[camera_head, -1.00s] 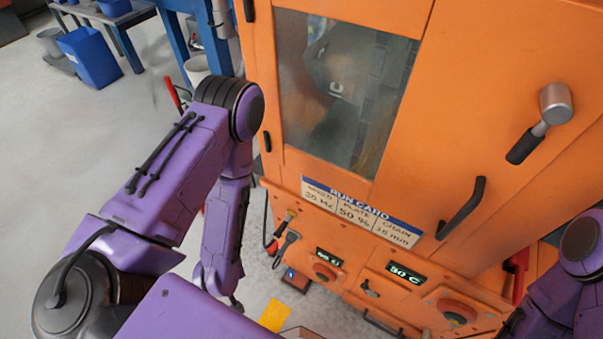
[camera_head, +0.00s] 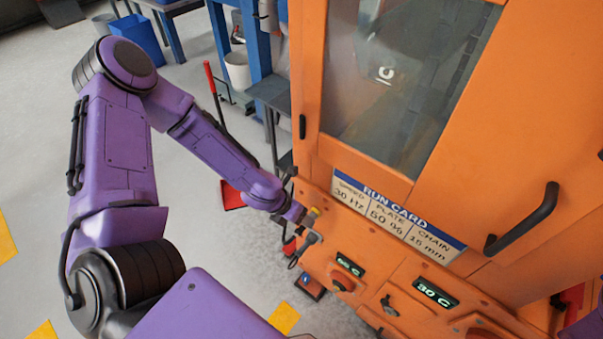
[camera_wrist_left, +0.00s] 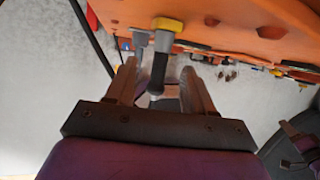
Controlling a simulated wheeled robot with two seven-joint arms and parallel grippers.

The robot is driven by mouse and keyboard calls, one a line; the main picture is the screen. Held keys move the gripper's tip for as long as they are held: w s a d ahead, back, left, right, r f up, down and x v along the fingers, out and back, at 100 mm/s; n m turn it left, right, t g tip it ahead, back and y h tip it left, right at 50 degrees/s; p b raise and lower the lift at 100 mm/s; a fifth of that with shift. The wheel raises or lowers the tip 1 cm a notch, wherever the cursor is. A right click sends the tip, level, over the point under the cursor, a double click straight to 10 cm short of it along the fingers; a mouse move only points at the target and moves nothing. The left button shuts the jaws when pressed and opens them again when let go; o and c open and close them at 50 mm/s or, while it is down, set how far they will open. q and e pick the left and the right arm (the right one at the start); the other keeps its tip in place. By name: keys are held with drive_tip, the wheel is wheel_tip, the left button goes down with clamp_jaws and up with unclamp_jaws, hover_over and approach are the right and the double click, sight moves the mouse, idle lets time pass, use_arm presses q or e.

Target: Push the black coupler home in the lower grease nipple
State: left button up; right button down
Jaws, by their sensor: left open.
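In the wrist view a black coupler (camera_wrist_left: 159,70) with a pale metal end stands between the fingers of my left gripper (camera_wrist_left: 158,78). Its far end meets a yellow fitting (camera_wrist_left: 168,25) at the orange panel. The fingers are open, one on each side of the black body; contact is not clear. In the head view my left gripper (camera_head: 298,214) is at the panel's left end, beside the yellow fitting (camera_head: 314,212). A grey-black fitting (camera_head: 309,239) with a looped cable sits just below. The nipple itself and the coupler's seating cannot be made out.
The orange machine (camera_head: 400,210) fills the right side, with a run card (camera_head: 395,215), a door handle (camera_head: 523,220) and lit displays (camera_head: 435,292). A blue-framed stand (camera_head: 262,60) and a red-handled tool (camera_head: 210,78) stand behind my left arm. Grey floor lies open at left.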

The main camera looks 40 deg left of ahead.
use_arm(q)
drive_tip(key=shift+x, duration=1.35)
clamp_jaws()
drive_tip(key=shift+s, duration=0.65)
drive_tip(key=shift+s+a, duration=0.15)
drive_tip(key=shift+s, duration=1.8)
drive_tip(key=shift+p, duration=0.3)
drive_tip(key=s, duration=0.2)
drive_tip(key=s+p, duration=0.1)
drive_tip(key=s, duration=0.1)
drive_tip(key=shift+a, duration=0.2)
